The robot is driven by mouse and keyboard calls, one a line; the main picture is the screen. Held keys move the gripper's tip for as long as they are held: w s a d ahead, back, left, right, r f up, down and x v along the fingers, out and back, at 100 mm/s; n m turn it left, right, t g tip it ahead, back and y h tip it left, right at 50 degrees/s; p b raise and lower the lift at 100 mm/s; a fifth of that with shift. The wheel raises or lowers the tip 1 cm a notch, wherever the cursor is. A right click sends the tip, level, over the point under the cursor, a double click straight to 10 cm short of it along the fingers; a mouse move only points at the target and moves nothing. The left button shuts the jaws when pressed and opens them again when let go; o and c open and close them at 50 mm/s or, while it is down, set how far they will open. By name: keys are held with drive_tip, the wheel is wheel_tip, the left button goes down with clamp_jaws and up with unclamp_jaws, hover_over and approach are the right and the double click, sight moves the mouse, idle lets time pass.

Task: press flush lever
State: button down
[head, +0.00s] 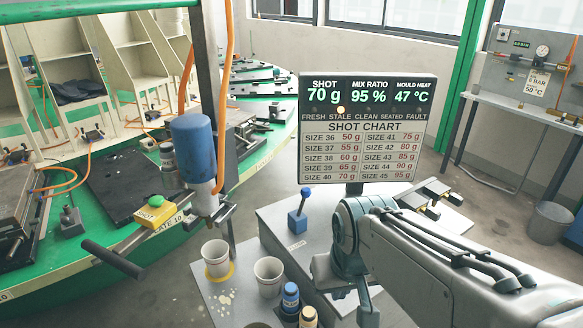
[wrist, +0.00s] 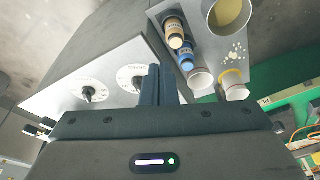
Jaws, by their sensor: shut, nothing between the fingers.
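A blue lever with a round knob (head: 297,222) stands on the grey cabinet, left of my arm, in the head view. In the head view I cannot make out the fingertips. The lever cannot be made out in the wrist view.
The display (head: 366,128) reads 70 g, 95 % and 47 °C; its lamp above STALE is lit. A blue-topped mixing head (head: 194,150) with a black-handled bar (head: 112,260) hangs over a white cup (head: 216,258). Another cup (head: 268,275) and bottles (head: 290,298) crowd the tray beside the cabinet.

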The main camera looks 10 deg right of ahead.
drive_tip(key=w+a+r+n+p, duration=0.1)
drive_tip(key=w+r+n+p, duration=0.1)
drive_tip(key=w+r, duration=0.6)
drive_tip(key=w+a+r+n+p, duration=0.1)
drive_tip(key=w+r+p, duration=0.2)
drive_tip(key=w, duration=0.8)
drive_tip(key=w+r+n+g+p, duration=0.1)
drive_tip(key=w+n+p, duration=0.2)
drive_tip(key=w, duration=1.5)
drive_tip(key=shift+a+r+g, duration=0.2)
drive_tip(key=shift+a+g, duration=0.1)
drive_tip(key=shift+f, duration=0.1)
wheel_tip(320, 180, down, 11)
drive_tip(key=s+d+p, duration=0.2)
drive_tip(key=p, duration=0.1)
drive_tip(key=shift+s, duration=0.15)
